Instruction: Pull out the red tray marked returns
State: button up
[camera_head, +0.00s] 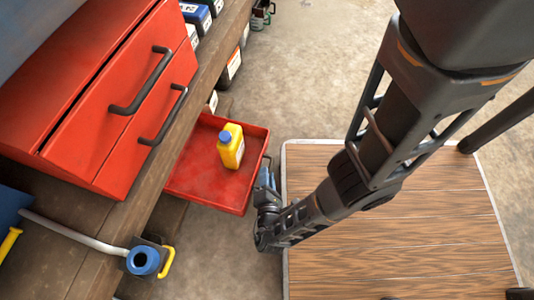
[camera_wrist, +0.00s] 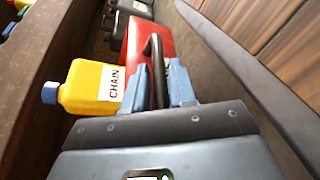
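The red tray (camera_head: 205,192) sticks out from under the workbench, with a yellow bottle with a blue cap (camera_head: 231,146) standing in it. No "returns" marking is readable. My gripper (camera_head: 268,180) is at the tray's outer right side, by its dark handle. In the wrist view the black handle (camera_wrist: 156,62) runs between the blue fingertips of my gripper (camera_wrist: 158,85), which are close against it on both sides. The red tray (camera_wrist: 130,50) shows behind it, and the bottle (camera_wrist: 88,88), labelled CHAIN, is to the left. The tray's inner end is hidden under the bench.
A red drawer cabinet (camera_head: 95,90) with two black handles stands on the wooden bench (camera_head: 195,110). Dark containers (camera_head: 230,68) line the bench's far part. A wood-topped platform (camera_head: 430,215) lies right of the tray, with a narrow floor gap between.

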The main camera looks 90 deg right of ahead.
jog(key=v, duration=0.7)
jog(key=shift+a, duration=0.4)
jog(key=shift+r, duration=0.25)
